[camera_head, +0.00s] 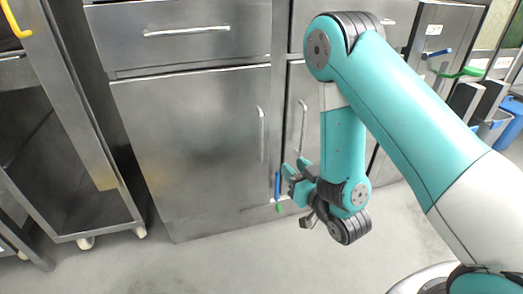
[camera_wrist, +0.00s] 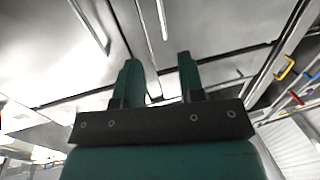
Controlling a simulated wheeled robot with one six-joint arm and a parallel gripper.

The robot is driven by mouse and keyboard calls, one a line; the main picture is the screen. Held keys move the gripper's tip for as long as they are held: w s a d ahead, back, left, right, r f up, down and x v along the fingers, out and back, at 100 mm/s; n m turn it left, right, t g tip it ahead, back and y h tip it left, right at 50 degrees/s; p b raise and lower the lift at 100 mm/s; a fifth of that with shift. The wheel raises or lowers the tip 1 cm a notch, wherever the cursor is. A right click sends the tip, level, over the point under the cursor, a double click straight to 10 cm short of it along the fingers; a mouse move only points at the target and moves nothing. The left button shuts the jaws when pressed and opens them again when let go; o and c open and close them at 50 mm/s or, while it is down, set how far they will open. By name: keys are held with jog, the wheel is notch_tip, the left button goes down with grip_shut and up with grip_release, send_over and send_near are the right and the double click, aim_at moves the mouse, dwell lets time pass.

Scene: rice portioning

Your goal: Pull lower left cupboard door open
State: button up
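The lower left cupboard door (camera_head: 185,165) is a wide grey metal panel below a drawer and looks shut. Its upright bar handle (camera_head: 261,133) is near its right edge. A similar handle (camera_head: 303,121) is on the narrower door to the right, partly behind my arm. My gripper (camera_head: 291,172) is low in front of the cupboard, right of and below the left door's handle. In the wrist view my gripper (camera_wrist: 158,62) has its two green fingers apart, with nothing held between them. An upright bar handle (camera_wrist: 90,25) shows beyond and left of the fingers there.
A drawer (camera_head: 185,32) with a horizontal handle is above the door. A metal wheeled rack (camera_head: 80,110) stands close on the left. Grey floor (camera_head: 210,265) in front of the door is clear. Small blue and green pieces (camera_head: 278,190) show beside my gripper.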

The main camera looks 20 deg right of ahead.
aim_at(262, 135)
jog(key=w+a+p, duration=0.1)
jog(key=w, duration=0.4)
jog(key=w+a+p, duration=0.1)
jog(key=w+p, duration=0.1)
jog(key=w, duration=0.4)
jog(key=w+a+p, duration=0.1)
jog(key=w, duration=0.5)
jog(key=shift+a, duration=0.2)
grip_shut()
